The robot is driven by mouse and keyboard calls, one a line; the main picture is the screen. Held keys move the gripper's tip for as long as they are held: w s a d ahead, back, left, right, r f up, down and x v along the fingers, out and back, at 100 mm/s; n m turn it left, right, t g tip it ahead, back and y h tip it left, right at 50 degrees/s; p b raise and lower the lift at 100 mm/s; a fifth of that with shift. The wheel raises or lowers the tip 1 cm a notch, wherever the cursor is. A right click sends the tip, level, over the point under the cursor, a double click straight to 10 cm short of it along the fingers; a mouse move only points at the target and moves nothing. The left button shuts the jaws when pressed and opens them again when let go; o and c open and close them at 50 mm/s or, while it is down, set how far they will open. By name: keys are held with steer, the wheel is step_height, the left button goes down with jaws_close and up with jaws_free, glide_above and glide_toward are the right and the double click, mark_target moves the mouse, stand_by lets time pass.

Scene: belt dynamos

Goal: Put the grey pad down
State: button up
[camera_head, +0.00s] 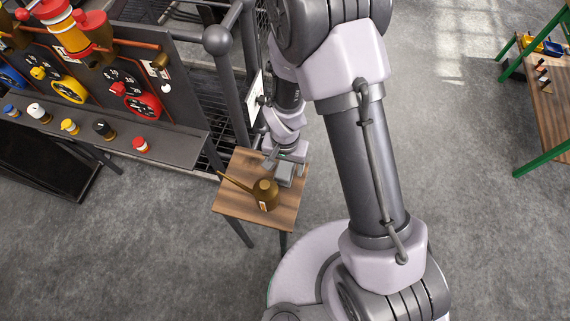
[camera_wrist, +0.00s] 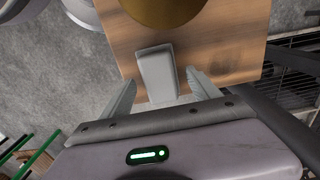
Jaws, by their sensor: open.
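The grey pad (camera_wrist: 157,74) is a small block on the wooden table, between the fingers of my gripper (camera_wrist: 157,92) in the wrist view. The two fingers stand apart on either side of it, with a gap showing on each side. The small wooden table (camera_head: 230,205) also shows in the wrist view (camera_wrist: 225,52). Whether the pad's underside rests fully flat is hidden.
A brass watering can (camera_head: 264,194) stands on the same table, close to the pad; its body shows in the wrist view (camera_wrist: 165,8). A dark panel (camera_head: 180,90) with coloured dials and a shelf (camera_head: 165,147) of small items stand left. A railing post (camera_head: 230,90) rises behind the table.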

step_height(320, 180, up, 15)
steer(key=p, duration=0.4)
step_height(320, 180, up, 12)
steer(key=t, duration=0.2)
glide_above(287, 164)
steer(key=s+d, duration=0.1)
steer(key=d, duration=0.2)
steer(key=s+d+r+t+y, duration=0.2)
steer(key=s+d+r+t, duration=0.1)
steer(key=s+r, duration=0.8)
steer(key=shift+s+r+t, duration=0.25)
steer(key=shift+r+t, duration=0.15)
steer(key=shift+r, duration=0.5)
steer(key=shift+f+b, duration=0.45)
steer(key=shift+f, duration=0.1)
